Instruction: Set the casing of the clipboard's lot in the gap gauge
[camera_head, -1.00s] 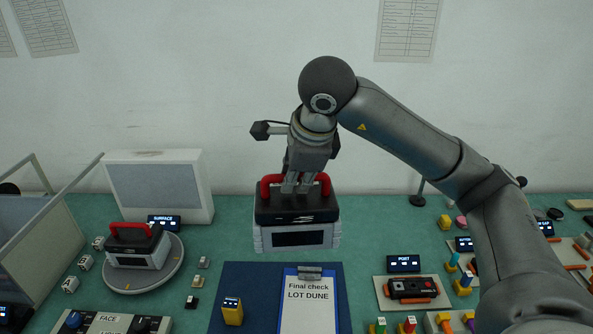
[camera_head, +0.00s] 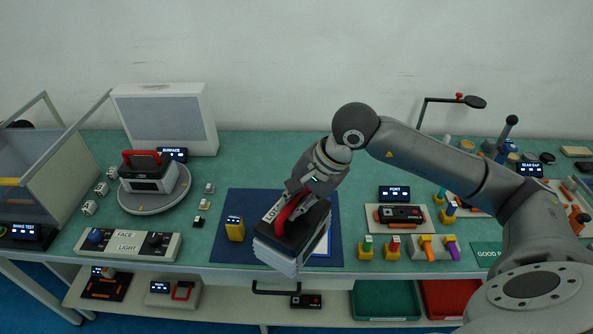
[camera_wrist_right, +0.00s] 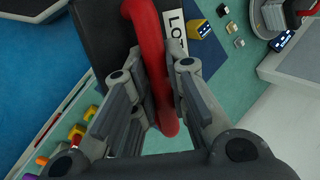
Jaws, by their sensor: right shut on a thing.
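My right gripper (camera_head: 297,196) is shut on the red handle (camera_wrist_right: 150,55) of a casing (camera_head: 283,243) with a black top and pale grey lower body. The casing is held tilted above the front of the blue mat (camera_head: 237,200). A white label starting "LOT" (camera_wrist_right: 172,28) shows on its top; the rest is hidden. The casing covers most of the clipboard (camera_head: 323,243), whose text now cannot be read. A "SEAM GAP" display (camera_head: 530,169) stands at the right; my arm partly hides that area. A similar red-handled casing (camera_head: 150,177) sits on the turntable (camera_head: 133,203) at left. My left gripper is not in view.
A yellow block with a display (camera_head: 235,229) stands on the mat. The "PORT" station (camera_head: 400,215) and several coloured plugs lie right of it. A switch box (camera_head: 127,244) is at front left. Green (camera_head: 386,303) and red (camera_head: 449,298) bins are below.

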